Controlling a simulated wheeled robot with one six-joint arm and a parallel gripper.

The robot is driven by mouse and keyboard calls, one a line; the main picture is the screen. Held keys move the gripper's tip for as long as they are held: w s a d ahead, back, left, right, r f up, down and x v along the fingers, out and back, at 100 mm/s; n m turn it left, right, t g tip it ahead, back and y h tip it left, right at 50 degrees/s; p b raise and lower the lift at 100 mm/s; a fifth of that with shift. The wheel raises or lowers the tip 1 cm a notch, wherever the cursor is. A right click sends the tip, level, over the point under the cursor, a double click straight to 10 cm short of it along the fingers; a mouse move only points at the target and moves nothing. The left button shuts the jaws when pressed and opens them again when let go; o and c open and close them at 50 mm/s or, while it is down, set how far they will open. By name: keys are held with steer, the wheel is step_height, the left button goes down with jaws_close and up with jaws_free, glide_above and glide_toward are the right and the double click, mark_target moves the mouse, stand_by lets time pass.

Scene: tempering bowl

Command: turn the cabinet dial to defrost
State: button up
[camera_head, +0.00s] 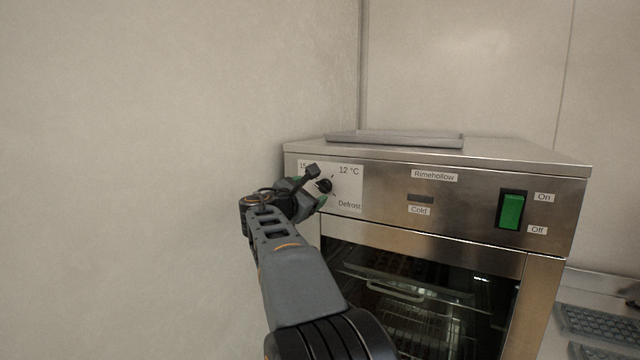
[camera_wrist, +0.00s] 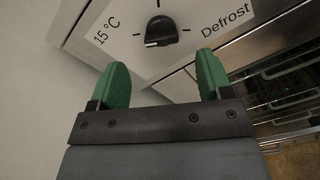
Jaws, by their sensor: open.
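The cabinet dial (camera_wrist: 163,30) is a small black knob with a white mark on its lower left edge in the wrist view. Its white plate (camera_wrist: 120,20) has tick marks, with "15 °C" to the left and "Defrost" to the right. In the head view the dial (camera_head: 325,185) is partly covered by my gripper (camera_head: 310,192), and "12 °C" and "Defrost" (camera_head: 349,204) show to its right. I cannot tell for sure which setting it points at. My gripper (camera_wrist: 162,70) is open and empty, its green fingers spread below the dial in the wrist view, not around it.
The steel cabinet (camera_head: 470,200) has a green On/Off switch (camera_head: 511,211) at the right and a glass door (camera_head: 430,300) below. A flat grey tray (camera_head: 395,139) lies on top. A bare wall (camera_head: 150,180) stands close on the left.

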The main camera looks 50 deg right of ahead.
mark_target(321, 187)
steer(key=shift+p+x, duration=0.7)
steer(key=shift+x, duration=2.25)
steer(key=c, duration=0.9)
